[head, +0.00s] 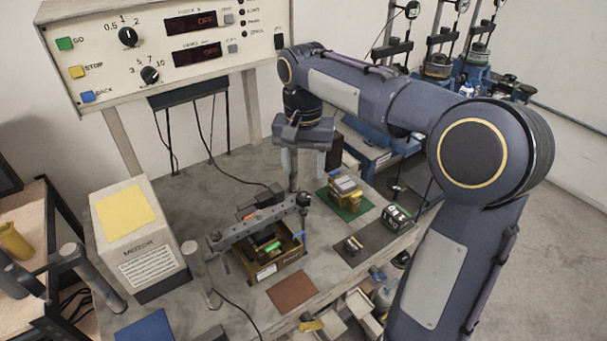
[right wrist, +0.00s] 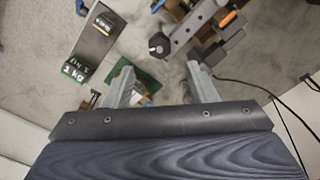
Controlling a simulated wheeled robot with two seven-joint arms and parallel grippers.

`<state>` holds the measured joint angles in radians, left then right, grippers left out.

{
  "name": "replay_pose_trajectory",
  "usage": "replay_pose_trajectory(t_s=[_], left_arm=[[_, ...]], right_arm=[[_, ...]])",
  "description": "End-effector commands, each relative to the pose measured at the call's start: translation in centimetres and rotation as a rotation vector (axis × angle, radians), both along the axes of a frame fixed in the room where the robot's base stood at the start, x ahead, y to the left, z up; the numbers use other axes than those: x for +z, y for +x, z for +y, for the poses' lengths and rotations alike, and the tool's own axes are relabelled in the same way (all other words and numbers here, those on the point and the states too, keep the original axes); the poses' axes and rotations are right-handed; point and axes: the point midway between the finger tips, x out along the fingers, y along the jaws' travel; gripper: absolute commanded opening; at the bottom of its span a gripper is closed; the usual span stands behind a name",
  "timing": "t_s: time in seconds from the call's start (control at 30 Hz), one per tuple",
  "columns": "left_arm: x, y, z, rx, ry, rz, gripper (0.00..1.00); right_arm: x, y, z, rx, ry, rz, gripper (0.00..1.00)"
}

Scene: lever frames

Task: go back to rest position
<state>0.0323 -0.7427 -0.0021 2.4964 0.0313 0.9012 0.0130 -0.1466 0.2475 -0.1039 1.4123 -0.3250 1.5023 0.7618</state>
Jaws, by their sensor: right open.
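My right arm reaches in from the right in the head view, bent at the elbow over the bench. My right gripper (head: 300,172) points down above the rear middle of the bench, behind the lever beam. In the right wrist view, the two pale fingers of the right gripper (right wrist: 162,88) stand well apart with nothing held between them. A green pad with a small block stack (right wrist: 140,88) shows partly behind the left finger in that view. My left gripper is not in view.
The grey bench carries a lever beam (head: 255,224) over an open box (head: 277,264), a green pad (head: 346,208), a dark strip (head: 377,239) and a white motor box (head: 139,233). A control panel (head: 170,55) stands behind. Blue-based stands (head: 475,77) are at the back right.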

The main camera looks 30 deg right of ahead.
Motion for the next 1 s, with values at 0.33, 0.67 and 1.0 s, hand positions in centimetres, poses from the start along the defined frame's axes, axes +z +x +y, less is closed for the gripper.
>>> replay_pose_trajectory(t_s=[0.33,0.67,1.0], left_arm=[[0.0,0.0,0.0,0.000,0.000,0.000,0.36],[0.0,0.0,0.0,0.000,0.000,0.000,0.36],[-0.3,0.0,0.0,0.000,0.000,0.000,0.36]], right_arm=[[0.1,0.0,0.0,0.000,0.000,0.000,0.52],[0.2,-2.5,0.0,0.057,0.047,-0.044,0.52],[-2.7,-15.0,3.4,0.358,0.200,-0.349,0.52]])
